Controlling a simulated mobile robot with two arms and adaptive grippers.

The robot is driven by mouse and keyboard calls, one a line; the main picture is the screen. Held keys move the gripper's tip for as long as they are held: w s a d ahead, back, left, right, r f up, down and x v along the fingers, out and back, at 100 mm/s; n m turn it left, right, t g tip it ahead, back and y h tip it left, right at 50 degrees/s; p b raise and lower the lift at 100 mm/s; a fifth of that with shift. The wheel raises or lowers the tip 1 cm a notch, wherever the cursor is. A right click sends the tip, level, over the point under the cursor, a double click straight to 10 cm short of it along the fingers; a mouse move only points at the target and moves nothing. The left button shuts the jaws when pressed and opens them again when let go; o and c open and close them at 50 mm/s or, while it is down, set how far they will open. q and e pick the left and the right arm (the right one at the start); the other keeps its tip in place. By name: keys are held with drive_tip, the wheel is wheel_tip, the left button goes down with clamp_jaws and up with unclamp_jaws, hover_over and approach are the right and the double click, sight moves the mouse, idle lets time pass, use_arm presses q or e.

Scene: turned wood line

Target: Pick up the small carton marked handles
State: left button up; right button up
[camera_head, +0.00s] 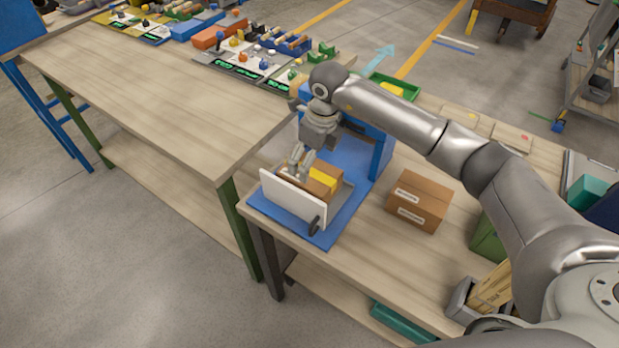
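My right gripper (299,172) points down over a blue fixture on the right-hand bench. Its fingertips are at a brown box-like thing (314,182) that sits behind a white panel (293,199). I cannot tell whether the fingers are apart or closed on it. A closed brown carton (420,201) with two white labels stands on the bench to the right of the fixture, apart from the gripper. The label print is too small to read, so I cannot tell which carton is marked handles. My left gripper is not in view.
The blue fixture (346,205) has an upright back close to my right gripper. A grey bin (461,303) holding a tan piece stands nearer on the bench. A second wooden bench (150,85) on the left has a large clear top, with trays of parts behind it.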

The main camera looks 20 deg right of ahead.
sight(311, 172)
drive_tip(key=shift+w+a+f+p, duration=0.1)
drive_tip(key=shift+f+p, duration=0.1)
drive_tip(key=shift+f, duration=0.7)
drive_tip(key=shift+w+a+f+p, duration=0.1)
drive_tip(key=shift+f+p, duration=0.1)
drive_tip(key=shift+f, duration=0.7)
drive_tip(key=shift+r, duration=0.1)
drive_tip(key=c, duration=1.3)
drive_tip(key=shift+o, duration=0.2)
